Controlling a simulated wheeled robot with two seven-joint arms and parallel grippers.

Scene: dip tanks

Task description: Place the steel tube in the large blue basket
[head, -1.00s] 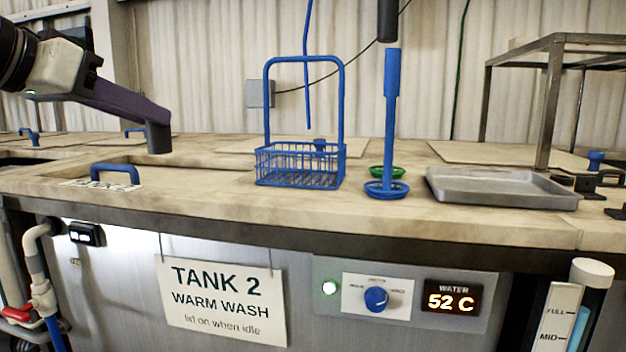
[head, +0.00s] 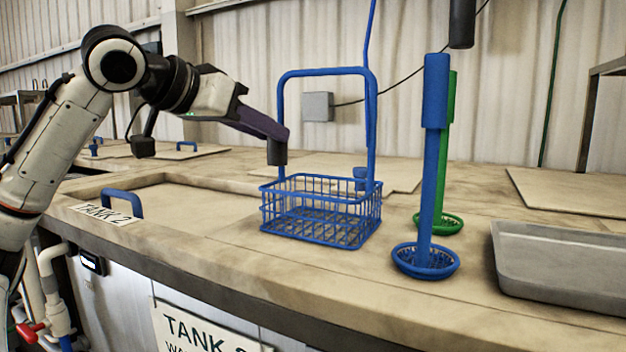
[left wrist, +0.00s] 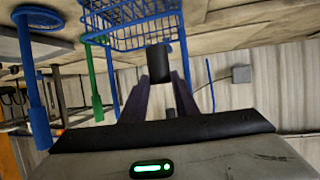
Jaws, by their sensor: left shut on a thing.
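My left gripper (head: 279,137) is shut on the dark grey steel tube (head: 277,154), which hangs upright from its fingertips. In the left wrist view the tube (left wrist: 158,64) shows between the two purple fingers. The large blue basket (head: 318,237) is a wire basket with a tall arched handle, standing on the bench. In the head view the tube is above the basket's back left corner, beside the left post of the handle. It is clear of the basket floor, which looks empty. My right gripper is in neither view.
A blue long-handled strainer (head: 426,262) and a green one (head: 441,222) stand right of the basket. A grey metal tray (head: 565,268) lies further right. A dark cylinder (head: 462,22) hangs above. The tank lid with a blue handle (head: 122,196) is at left.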

